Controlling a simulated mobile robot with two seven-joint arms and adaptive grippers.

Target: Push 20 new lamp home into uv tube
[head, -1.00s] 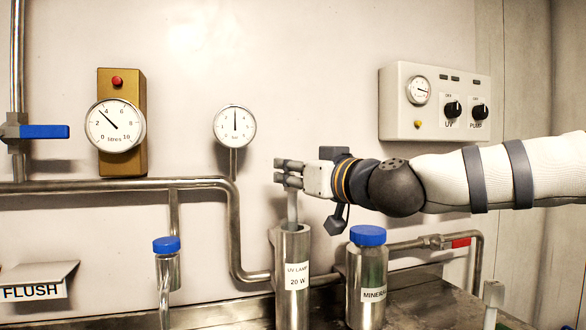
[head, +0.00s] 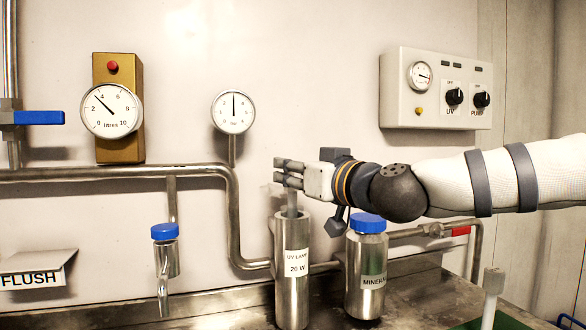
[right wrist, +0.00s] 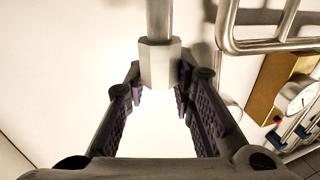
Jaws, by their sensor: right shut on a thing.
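The UV tube (head: 291,285) is an upright steel cylinder labelled "UV LAMP 20 W". The new lamp (head: 292,203) stands upright in its open top, with a short grey length showing between the rim and my fingers. My right gripper (head: 288,174) reaches in from the right above the tube and is shut on the lamp's top end. In the right wrist view the lamp's pale faceted cap (right wrist: 160,63) sits between the fingertips (right wrist: 160,82). The lamp's lower part is hidden inside the tube. My left gripper is not in view.
A steel canister (head: 367,272) with a blue lid stands close right of the tube. A bent pipe (head: 236,235) runs behind at left. Another grey-capped rod (head: 491,295) stands at the lower right by a green surface (head: 508,321). A control box (head: 435,92) hangs above my arm.

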